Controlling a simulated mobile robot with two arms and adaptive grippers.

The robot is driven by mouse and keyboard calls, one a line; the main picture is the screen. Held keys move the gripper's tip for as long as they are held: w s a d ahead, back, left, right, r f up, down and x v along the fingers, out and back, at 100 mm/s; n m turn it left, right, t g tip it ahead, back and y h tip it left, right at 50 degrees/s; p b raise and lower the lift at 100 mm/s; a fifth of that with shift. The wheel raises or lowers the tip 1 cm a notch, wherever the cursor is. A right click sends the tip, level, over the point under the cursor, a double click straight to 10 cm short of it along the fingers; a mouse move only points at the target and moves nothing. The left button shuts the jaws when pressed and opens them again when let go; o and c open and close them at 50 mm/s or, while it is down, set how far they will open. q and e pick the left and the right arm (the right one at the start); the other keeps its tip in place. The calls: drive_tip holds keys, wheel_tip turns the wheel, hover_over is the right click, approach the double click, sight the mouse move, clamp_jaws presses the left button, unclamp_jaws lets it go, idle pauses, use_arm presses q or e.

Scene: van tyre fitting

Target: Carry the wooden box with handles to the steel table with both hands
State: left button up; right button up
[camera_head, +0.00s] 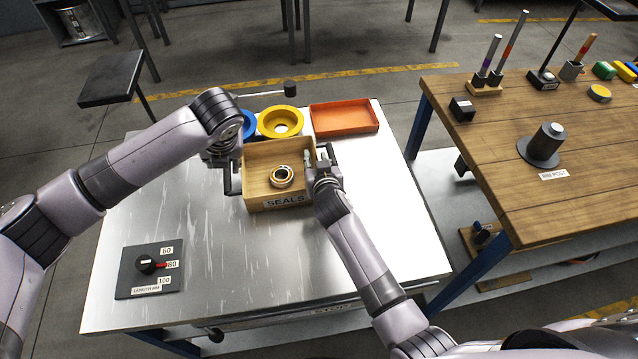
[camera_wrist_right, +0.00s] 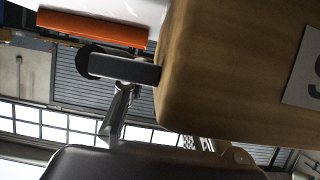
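The wooden box (camera_head: 255,159), with a SEALS label on its front and a ring-shaped part (camera_head: 282,177) inside, is upright over the steel table (camera_head: 205,240). I cannot tell whether its base touches the top. My left gripper (camera_head: 224,164) is at the box's left side, by the dark left handle (camera_head: 234,183). My right gripper (camera_head: 321,168) is at the right side. In the right wrist view the box wall (camera_wrist_right: 225,75) fills the right, and a finger (camera_wrist_right: 119,112) reaches the dark handle (camera_wrist_right: 128,68). Neither gripper clearly shows whether its fingers are closed.
Behind the box are a yellow ring (camera_head: 265,122), a blue ring (camera_head: 247,126) and an orange tray (camera_head: 345,118). A length gauge plate (camera_head: 150,270) lies at the front left. The table is clear to the front and right. A wooden bench (camera_head: 500,150) stands right.

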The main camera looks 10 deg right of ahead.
drive_tip(key=v, duration=1.1)
drive_tip(key=shift+s+r, duration=0.2)
drive_tip(key=shift+s, duration=0.15)
use_arm(q)
drive_tip(key=o, duration=1.6)
drive_tip(key=shift+c, duration=0.2)
drive_tip(key=shift+a, duration=0.1)
use_arm(e)
drive_tip(key=shift+r, duration=0.1)
use_arm(q)
drive_tip(key=shift+s+a+p, duration=0.25)
drive_tip(key=shift+a+p, duration=0.25)
drive_tip(key=shift+p, duration=0.35)
use_arm(e)
drive_tip(key=shift+r, duration=0.75)
use_arm(q)
drive_tip(key=shift+r, duration=0.1)
